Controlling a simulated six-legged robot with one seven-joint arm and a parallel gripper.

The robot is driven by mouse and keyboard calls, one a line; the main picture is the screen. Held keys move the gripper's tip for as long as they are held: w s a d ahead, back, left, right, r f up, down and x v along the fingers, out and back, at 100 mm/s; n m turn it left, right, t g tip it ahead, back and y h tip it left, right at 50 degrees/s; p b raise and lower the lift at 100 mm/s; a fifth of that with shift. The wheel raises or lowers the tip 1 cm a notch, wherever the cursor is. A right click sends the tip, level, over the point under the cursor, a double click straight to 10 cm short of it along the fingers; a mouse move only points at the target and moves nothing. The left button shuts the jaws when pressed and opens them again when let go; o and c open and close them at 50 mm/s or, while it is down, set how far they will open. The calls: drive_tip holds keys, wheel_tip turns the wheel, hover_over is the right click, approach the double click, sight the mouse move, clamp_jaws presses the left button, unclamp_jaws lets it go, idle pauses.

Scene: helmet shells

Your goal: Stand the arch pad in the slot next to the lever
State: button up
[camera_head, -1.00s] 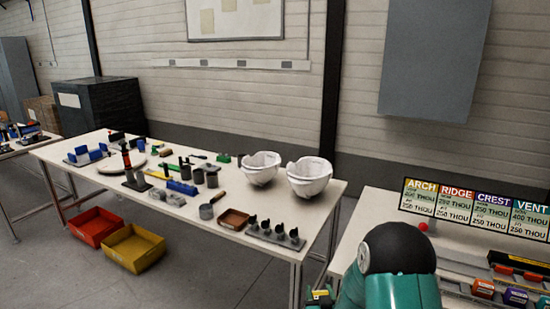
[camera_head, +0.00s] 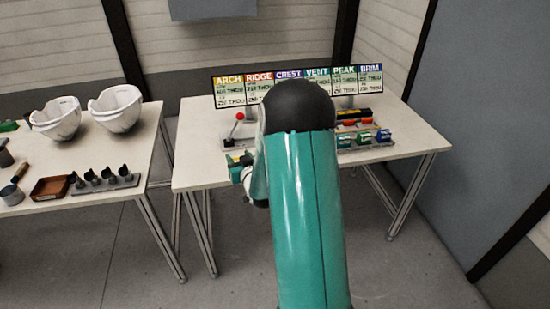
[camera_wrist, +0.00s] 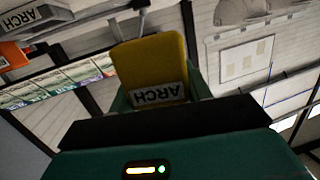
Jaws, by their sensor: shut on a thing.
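The arch pad (camera_wrist: 150,62) is a yellow block with a white ARCH label, which reads upside down in the wrist view. My gripper (camera_wrist: 158,92) is shut on it, with a green finger on each side. In the head view my gripper (camera_head: 242,172) is at the front left edge of the right table, and a bit of yellow shows on it. The lever (camera_head: 239,118) has a red knob and stands on the table behind my gripper. A grey holder (camera_wrist: 35,20) labelled ARCH shows at the wrist view's upper left. My arm hides the middle of the rack in the head view.
A sign board (camera_head: 228,92) with coloured headings, ARCH to BRIM, stands behind the rack. Orange, green and blue pads (camera_head: 364,138) sit in the rack's right part. The left table (camera_head: 120,205) holds two white helmet shells (camera_head: 116,108). Floor separates the two tables.

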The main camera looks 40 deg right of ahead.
drive_tip(key=s+d+r+m+h, duration=0.1)
drive_tip(key=s+d+r, duration=0.2)
drive_tip(key=d, duration=0.5)
drive_tip(key=s+d+r+m+g+h, duration=0.1)
drive_tip(key=s+d+r+h, duration=0.1)
drive_tip(key=s+d, duration=0.4)
drive_tip(key=shift+s+d+r+g, duration=0.15)
drive_tip(key=shift+d+r+g, duration=0.25)
drive_tip(key=shift+d, duration=0.75)
